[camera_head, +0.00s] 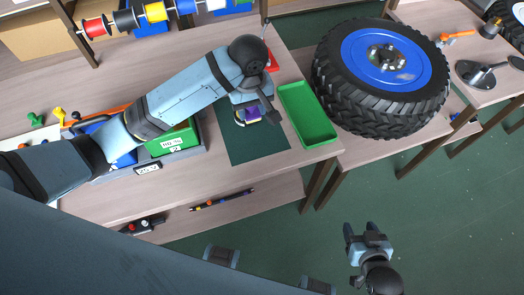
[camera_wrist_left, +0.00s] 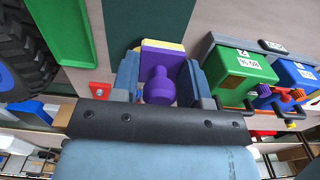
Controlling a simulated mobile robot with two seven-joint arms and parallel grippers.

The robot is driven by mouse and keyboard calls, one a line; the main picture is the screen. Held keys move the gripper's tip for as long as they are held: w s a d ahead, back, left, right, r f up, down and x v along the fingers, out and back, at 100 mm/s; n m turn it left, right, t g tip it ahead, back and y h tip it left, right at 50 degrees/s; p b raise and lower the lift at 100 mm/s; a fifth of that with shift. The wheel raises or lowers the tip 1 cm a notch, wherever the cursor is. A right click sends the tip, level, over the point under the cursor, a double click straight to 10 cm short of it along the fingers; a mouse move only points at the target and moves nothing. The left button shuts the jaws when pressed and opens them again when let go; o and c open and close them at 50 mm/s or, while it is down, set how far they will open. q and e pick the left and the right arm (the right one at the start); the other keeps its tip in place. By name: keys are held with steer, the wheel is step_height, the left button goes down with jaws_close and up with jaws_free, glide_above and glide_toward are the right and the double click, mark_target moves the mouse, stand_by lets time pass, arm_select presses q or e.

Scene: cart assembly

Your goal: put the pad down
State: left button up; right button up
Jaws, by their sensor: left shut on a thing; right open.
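The pad (camera_wrist_left: 160,52) is a purple block with a round purple knob and a thin yellow layer along its far edge. My left gripper (camera_wrist_left: 158,80) is shut on it, with a finger on either side. In the head view the pad (camera_head: 248,115) shows as a small purple and yellow piece at my left gripper (camera_head: 250,113), over the dark green mat (camera_head: 245,146) on the table. I cannot tell whether the pad touches the mat. My right gripper (camera_head: 367,243) is open and empty over the green floor, away from the table.
A shallow green tray (camera_head: 306,115) lies right of the mat. A green labelled bin (camera_head: 174,139) sits left of the mat. The mat's front part is clear.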

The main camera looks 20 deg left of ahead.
arm_select(q)
glide_above(254, 154)
step_height(254, 154, down, 15)
steer(key=shift+s+a+r, duration=0.1)
steer(key=shift+r, duration=0.1)
steer(key=shift+f, duration=2.65)
steer(key=shift+f, duration=0.1)
steer(key=o, duration=0.8)
